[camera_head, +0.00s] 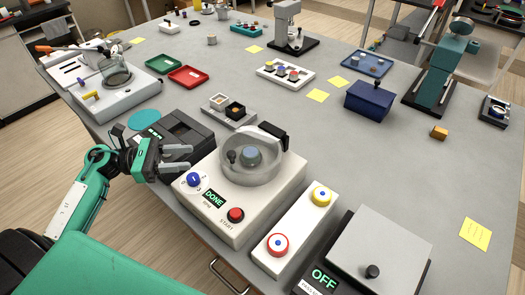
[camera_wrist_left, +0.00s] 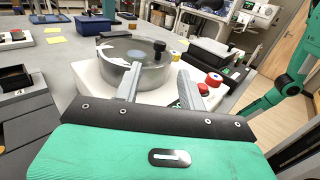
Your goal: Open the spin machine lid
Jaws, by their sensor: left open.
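The bowl also shows in the left wrist view (camera_wrist_left: 105,72). My left gripper (camera_head: 190,158) is open and empty, just left of the bowl. In the left wrist view its fingers (camera_wrist_left: 157,90) point towards the bowl. My right gripper is not in view.
A black device (camera_head: 178,136) stands close behind my left gripper. A small rack (camera_head: 229,112) stands behind the machine. A white two-button panel (camera_head: 300,232) and an OFF device (camera_head: 385,250) stand to the right.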

